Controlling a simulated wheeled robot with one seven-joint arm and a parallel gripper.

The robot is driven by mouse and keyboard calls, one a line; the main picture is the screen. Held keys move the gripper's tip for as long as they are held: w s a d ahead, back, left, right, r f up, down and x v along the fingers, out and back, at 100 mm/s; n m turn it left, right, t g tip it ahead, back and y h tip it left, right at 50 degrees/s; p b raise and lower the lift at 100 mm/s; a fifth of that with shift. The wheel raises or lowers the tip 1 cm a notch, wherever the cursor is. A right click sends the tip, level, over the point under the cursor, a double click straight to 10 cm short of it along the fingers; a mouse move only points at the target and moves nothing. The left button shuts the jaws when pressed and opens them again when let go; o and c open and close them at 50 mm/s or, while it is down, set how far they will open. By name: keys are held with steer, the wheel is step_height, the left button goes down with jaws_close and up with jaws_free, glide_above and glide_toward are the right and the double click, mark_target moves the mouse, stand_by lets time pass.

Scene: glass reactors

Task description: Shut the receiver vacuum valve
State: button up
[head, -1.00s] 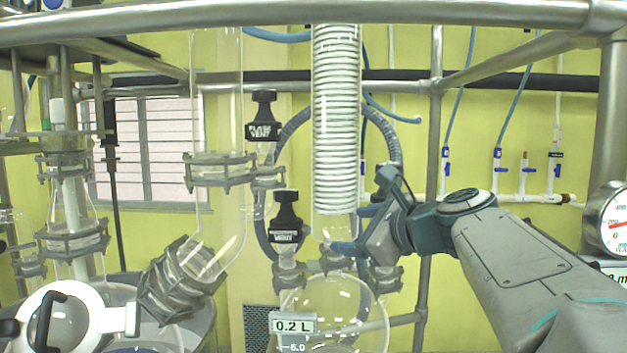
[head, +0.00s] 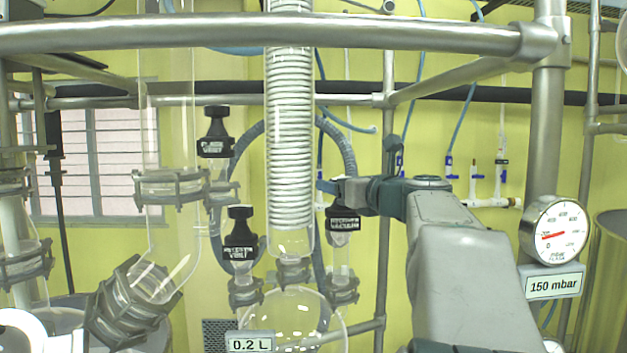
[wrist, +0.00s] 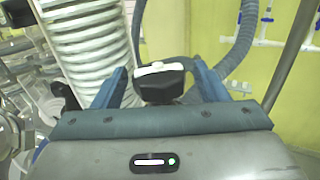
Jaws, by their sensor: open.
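The receiver vacuum valve has a black knob with a label tag (head: 343,223), on a glass neck to the right of the coiled condenser. The tag's small text is hard to read. My gripper (head: 331,188) is at the top of this valve in the head view and hides most of its knob. In the wrist view my gripper (wrist: 160,70) is open, with one blue finger on each side of the black knob (wrist: 163,85). The knob has a white mark on top. Small gaps show between knob and fingers.
The receiver vent valve (head: 240,240) and flask vent valve (head: 216,132) stand left of the condenser (head: 290,120). A steel rail (head: 400,32) crosses above. A gauge (head: 554,231) over a 150 mbar sign (head: 554,284) is at right. The receiver flask (head: 300,315) is below.

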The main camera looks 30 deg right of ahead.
steer(key=shift+w, duration=0.35)
steer(key=c, duration=1)
steer(key=shift+a+m+h, duration=0.1)
steer(key=shift+m+h, duration=0.2)
steer(key=shift+h, duration=0.2)
